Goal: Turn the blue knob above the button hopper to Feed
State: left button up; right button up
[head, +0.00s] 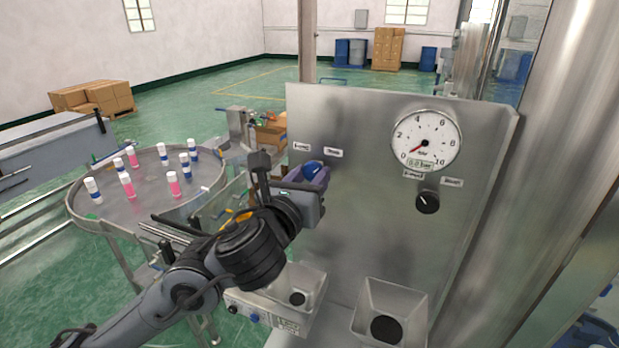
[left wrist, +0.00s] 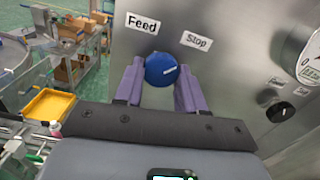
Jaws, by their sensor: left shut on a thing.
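The blue knob (head: 313,167) is on the steel panel (head: 360,130), below two small labels. In the left wrist view the knob (left wrist: 160,68) sits between the Feed label (left wrist: 143,23) and the Stop label (left wrist: 196,41), slightly below both. A white mark on the knob's face lies right of its middle, slanting up to the right, on the Stop side. My left gripper (head: 316,180) is shut on the knob, with its purple fingers (left wrist: 160,88) on either side of it. The hopper (head: 312,278) below the knob is partly hidden by my left arm. My right gripper is not in view.
A black knob (head: 428,202) and a pressure gauge (head: 427,141) are to the right on the panel. A second hopper (head: 408,296) stands below them. A round table (head: 145,205) with several pink and blue bottles is at left.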

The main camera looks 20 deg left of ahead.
pick_arm(q)
jog(key=shift+c, duration=0.5)
jog(key=shift+n, duration=0.3)
jog(key=n+b, duration=0.1)
jog(key=n, duration=0.2)
jog(key=shift+n, duration=0.4)
jog(key=n, duration=0.4)
jog(key=shift+d+n+b, duration=0.1)
jog(key=shift+n+b, duration=0.2)
jog(key=shift+b, duration=0.05)
jog(key=n, duration=0.4)
jog(key=shift+r, duration=0.1)
jog(key=n+b, duration=0.1)
jog(key=n, duration=0.3)
jog(key=shift+r+n, duration=0.1)
jog(key=shift+n, duration=0.5)
